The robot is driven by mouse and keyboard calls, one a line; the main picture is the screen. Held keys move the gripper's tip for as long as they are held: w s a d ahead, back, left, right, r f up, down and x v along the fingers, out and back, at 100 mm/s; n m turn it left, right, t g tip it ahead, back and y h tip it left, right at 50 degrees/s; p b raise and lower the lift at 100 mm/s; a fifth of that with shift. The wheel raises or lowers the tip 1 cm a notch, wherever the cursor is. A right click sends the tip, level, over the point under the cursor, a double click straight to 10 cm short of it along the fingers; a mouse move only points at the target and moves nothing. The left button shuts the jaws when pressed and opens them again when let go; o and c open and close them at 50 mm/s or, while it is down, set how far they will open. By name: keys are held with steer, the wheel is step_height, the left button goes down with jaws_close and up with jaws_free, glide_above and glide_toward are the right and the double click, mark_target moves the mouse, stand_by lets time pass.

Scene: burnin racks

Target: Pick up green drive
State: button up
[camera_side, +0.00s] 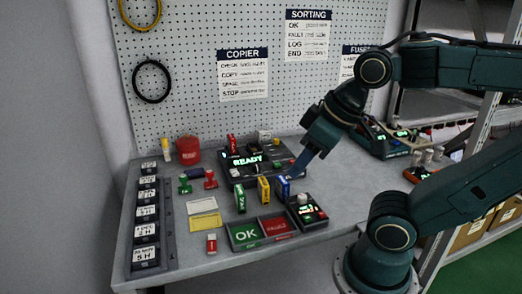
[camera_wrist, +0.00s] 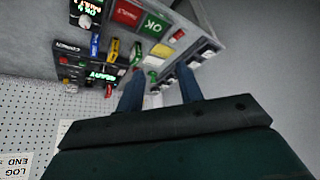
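The green drive (camera_side: 240,199) stands upright on the grey table, left of a yellow drive (camera_side: 263,189) and a blue drive (camera_side: 283,188). In the wrist view, which is turned over, the green drive (camera_wrist: 136,53) shows just beyond the tip of the left-hand finger. The yellow drive (camera_wrist: 114,50) and the blue drive (camera_wrist: 95,45) stand further left there. My gripper (camera_side: 301,166) is in the air, above and right of the drives in the side view. In the wrist view its two fingers (camera_wrist: 160,70) are spread wide with nothing between them.
A copier with a READY screen (camera_side: 248,161) stands behind the drives. A green OK tray (camera_side: 244,236) and a red FAULTS tray (camera_side: 278,226) lie in front. A small panel (camera_side: 308,212) with a knob is at right, a row of black slots (camera_side: 146,228) at left.

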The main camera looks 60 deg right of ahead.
steer(key=shift+o, duration=1.2)
steer(key=m+g, duration=0.6)
steer(key=m, duration=0.4)
glide_above(240, 189)
step_height(240, 189, down, 10)
steer(key=shift+r, duration=0.15)
steer(key=shift+f, duration=4.3)
